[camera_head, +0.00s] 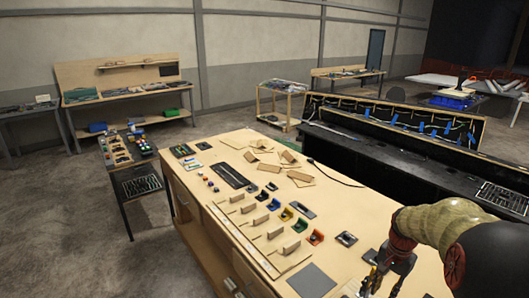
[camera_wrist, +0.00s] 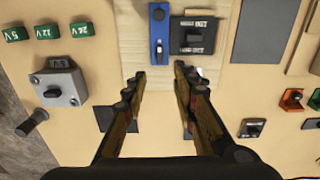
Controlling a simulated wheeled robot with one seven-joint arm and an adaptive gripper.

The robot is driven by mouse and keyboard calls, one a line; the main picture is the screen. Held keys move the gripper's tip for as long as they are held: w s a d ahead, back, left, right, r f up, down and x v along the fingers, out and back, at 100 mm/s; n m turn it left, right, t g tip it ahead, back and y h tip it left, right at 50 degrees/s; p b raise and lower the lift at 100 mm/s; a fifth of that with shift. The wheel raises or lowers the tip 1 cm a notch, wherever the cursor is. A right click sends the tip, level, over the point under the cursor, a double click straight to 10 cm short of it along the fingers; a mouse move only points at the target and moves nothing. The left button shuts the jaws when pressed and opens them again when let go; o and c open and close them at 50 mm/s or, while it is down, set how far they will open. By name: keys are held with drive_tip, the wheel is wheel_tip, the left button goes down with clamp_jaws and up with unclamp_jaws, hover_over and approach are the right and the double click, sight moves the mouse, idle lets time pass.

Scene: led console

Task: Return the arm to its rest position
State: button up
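My gripper (camera_head: 376,278) is low at the front right of the wooden console bench (camera_head: 225,150), at the end of my arm, in the head view. In the wrist view, the two fingers of my gripper (camera_wrist: 160,74) stand apart with nothing between them, so it is open. Beyond the fingertips lie a blue switch piece (camera_wrist: 158,32) and a black module (camera_wrist: 193,35) on the bench top. I cannot tell the exact height of the fingertips above the bench.
The wrist view shows a grey switch box (camera_wrist: 58,84), green labelled blocks (camera_wrist: 47,31), a small black switch (camera_wrist: 251,128) and an orange piece (camera_wrist: 291,99). In the head view, a black console desk (camera_head: 395,165) stands behind the bench. Open floor (camera_head: 60,220) lies left.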

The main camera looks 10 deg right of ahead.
drive_tip(key=s+a+r+n+t+b, duration=0.2)
drive_tip(key=s+a+r+n+b, duration=0.2)
drive_tip(key=s+a, duration=0.6)
drive_tip(key=s+a+r+n+t+b, duration=0.3)
drive_tip(key=s+a+n+b, duration=0.3)
drive_tip(key=s+a, duration=0.3)
drive_tip(key=a+r+n, duration=0.1)
drive_tip(key=a, duration=0.3)
drive_tip(key=shift+s+a+n+t, duration=0.3)
drive_tip(key=shift+s+a, duration=0.1)
